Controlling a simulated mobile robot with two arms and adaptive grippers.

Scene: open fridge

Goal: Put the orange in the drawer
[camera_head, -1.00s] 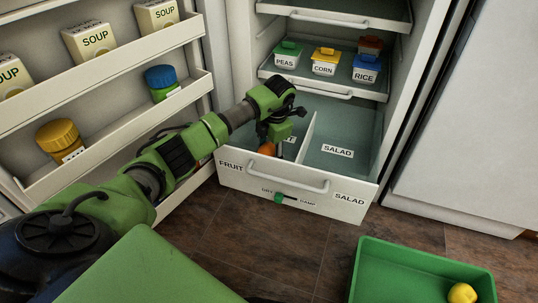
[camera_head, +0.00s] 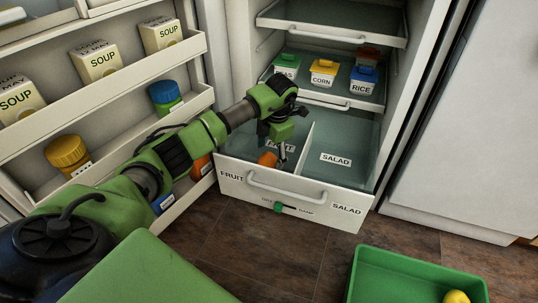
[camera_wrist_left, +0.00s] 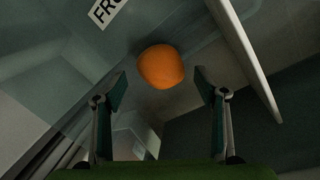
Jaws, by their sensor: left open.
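The orange (camera_head: 268,159) lies in the fruit compartment, on the left side of the open fridge drawer (camera_head: 290,192). It also shows in the left wrist view (camera_wrist_left: 161,67), beyond the fingertips and apart from them. My left gripper (camera_head: 281,150) is above the fruit compartment, pointing down. In the left wrist view the left gripper (camera_wrist_left: 159,92) has its fingers wide apart with nothing between them. My right gripper is not in view.
A divider separates the fruit side from the salad side (camera_head: 340,172), which is empty. Shelves with small lidded boxes (camera_head: 324,72) are above. The open door (camera_head: 110,95) holds soup cartons and jars at left. A green tray (camera_head: 372,275) with a yellow fruit (camera_head: 457,297) is at lower right.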

